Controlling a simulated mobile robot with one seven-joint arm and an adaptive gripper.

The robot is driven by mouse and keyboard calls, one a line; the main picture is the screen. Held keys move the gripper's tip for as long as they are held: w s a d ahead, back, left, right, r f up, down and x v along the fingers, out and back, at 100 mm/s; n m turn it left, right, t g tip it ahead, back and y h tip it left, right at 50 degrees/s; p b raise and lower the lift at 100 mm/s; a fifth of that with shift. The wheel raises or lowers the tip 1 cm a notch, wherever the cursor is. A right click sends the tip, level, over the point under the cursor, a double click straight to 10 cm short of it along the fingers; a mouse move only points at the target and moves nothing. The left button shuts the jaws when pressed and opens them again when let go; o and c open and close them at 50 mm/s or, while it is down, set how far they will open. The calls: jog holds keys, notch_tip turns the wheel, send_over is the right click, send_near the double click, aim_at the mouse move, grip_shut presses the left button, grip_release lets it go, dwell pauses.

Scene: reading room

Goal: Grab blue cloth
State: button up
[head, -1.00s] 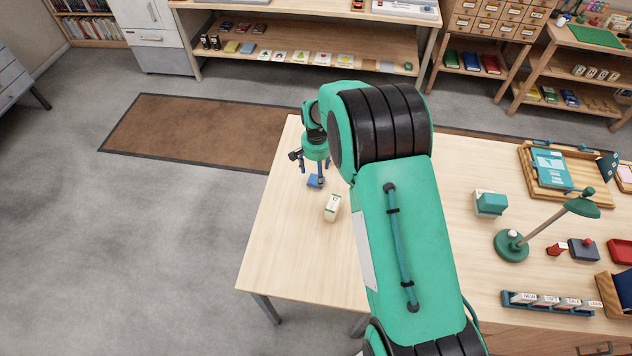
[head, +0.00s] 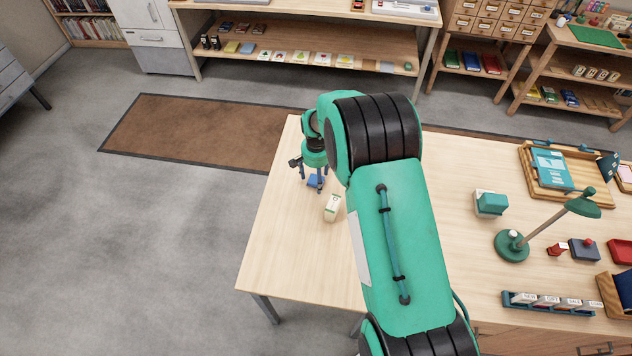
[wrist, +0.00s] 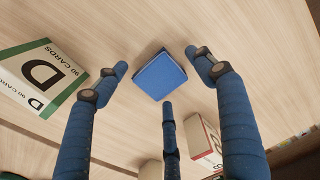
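The blue cloth (wrist: 160,75) is a small folded square lying on the pale wooden table; it shows near the middle of the wrist view. In the head view the cloth (head: 314,181) is partly hidden by my fingers. My gripper (wrist: 163,78) has three blue fingers, spread apart around the cloth, two at the sides and one at the near edge. The fingers are open and hold nothing. In the head view my gripper (head: 316,184) points down over the cloth. Whether the fingertips touch the table is unclear.
A white and green card box (wrist: 38,78) marked "D" stands left of the cloth in the wrist view. Another box (wrist: 203,142) with red stands at the right. A green lamp (head: 512,245) and wooden tray (head: 531,184) are farther right on the table.

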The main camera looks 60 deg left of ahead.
aim_at(316, 179)
jog(key=c, duration=1)
jog(key=shift+o, duration=0.2)
jog(key=shift+r, duration=0.15)
notch_tip(316, 179, up, 10)
dwell(0.4)
